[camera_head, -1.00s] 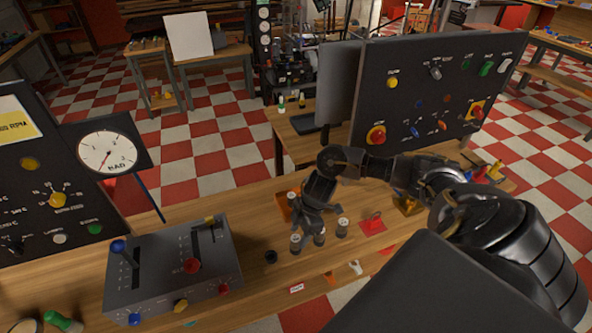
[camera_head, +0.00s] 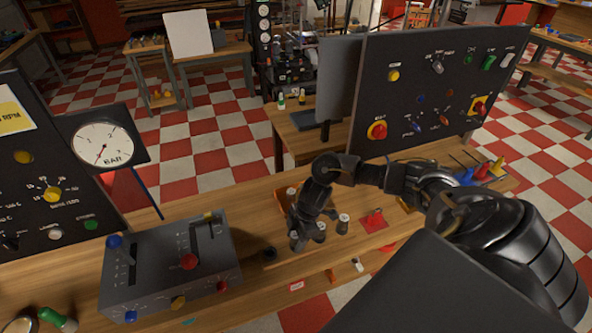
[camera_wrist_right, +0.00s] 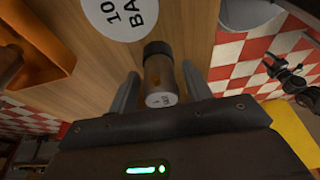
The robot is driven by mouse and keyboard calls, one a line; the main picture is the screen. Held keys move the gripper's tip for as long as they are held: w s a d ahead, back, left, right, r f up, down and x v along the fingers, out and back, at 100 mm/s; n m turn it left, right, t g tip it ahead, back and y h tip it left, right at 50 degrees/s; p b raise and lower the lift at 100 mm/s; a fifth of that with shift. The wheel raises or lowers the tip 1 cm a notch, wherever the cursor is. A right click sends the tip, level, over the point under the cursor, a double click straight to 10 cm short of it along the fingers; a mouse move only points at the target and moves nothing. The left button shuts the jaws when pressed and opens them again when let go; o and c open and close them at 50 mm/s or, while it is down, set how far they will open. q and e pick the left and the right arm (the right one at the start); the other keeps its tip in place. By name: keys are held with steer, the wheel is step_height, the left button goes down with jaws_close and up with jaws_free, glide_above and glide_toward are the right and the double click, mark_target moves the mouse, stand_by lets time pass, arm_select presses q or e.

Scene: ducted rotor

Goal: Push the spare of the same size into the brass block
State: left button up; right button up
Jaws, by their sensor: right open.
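My right gripper (camera_head: 303,232) is low over the wooden bench, at a small group of short grey cylinders. One cylinder (camera_head: 343,224) stands just right of it and another (camera_head: 320,232) is close beside its fingers. In the right wrist view, a dark-capped cylinder with a brownish body and a pale labelled end (camera_wrist_right: 160,99) lies between the two open fingers (camera_wrist_right: 160,80). Gaps show on both sides of it. The label is too small to read. I cannot clearly identify the brass block; a brownish-yellow piece (camera_head: 405,205) is partly hidden by my right arm. My left gripper is out of view.
A grey lever box (camera_head: 170,265) stands left of the gripper, with a small black ring (camera_head: 268,254) between. A red mat (camera_head: 374,226) lies to the right. An orange tray (camera_head: 283,200) is behind the gripper. A dark control panel (camera_head: 440,90) stands behind.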

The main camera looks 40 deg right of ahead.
stand_by(0.7)
steer(key=shift+p, duration=0.45)
steer(key=c, duration=1.1)
steer(key=shift+o, duration=0.2)
steer(key=o, duration=1.3)
steer(key=shift+o, duration=0.2)
